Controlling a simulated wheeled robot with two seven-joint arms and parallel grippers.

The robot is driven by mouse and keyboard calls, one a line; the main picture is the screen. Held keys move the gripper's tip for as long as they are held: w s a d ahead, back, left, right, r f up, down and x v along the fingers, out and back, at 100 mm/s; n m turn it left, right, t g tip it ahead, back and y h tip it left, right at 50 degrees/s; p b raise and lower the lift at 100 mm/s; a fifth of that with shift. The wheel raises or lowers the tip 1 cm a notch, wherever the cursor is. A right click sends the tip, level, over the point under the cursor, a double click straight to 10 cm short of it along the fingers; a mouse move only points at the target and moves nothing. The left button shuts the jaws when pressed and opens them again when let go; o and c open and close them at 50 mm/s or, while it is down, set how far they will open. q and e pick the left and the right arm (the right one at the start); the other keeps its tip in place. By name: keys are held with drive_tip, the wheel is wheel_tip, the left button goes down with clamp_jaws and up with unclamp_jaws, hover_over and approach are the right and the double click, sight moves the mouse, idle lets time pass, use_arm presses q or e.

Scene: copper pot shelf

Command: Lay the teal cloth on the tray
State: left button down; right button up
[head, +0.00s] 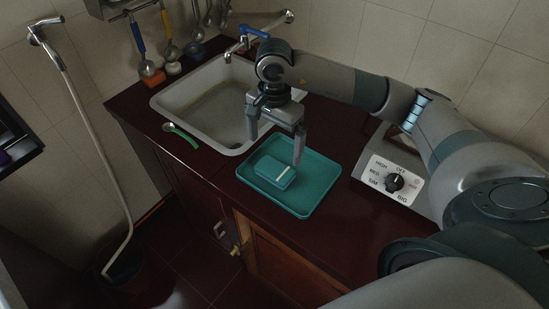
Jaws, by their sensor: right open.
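The teal tray (318,187) lies on the dark red counter, just in front of the sink. The teal cloth (270,170), a small folded block with a white strip near its right end, lies flat on the tray, left of the tray's middle. My right gripper (276,151) points down over the tray with its two fingers wide apart. It is open and holds nothing. Its right fingertip is close to the cloth's far right side; I cannot tell if it touches. My left gripper is not in view.
A white sink (215,97) with a tap is behind the tray. A green-handled spoon (182,135) lies at the sink's left. A grey appliance with a dial (394,182) stands right of the tray. Utensils (145,62) hang on the back wall. The counter's front edge is close to the tray.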

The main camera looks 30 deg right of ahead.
drive_tip(key=shift+r, duration=1.15)
drive_tip(key=shift+r, duration=0.1)
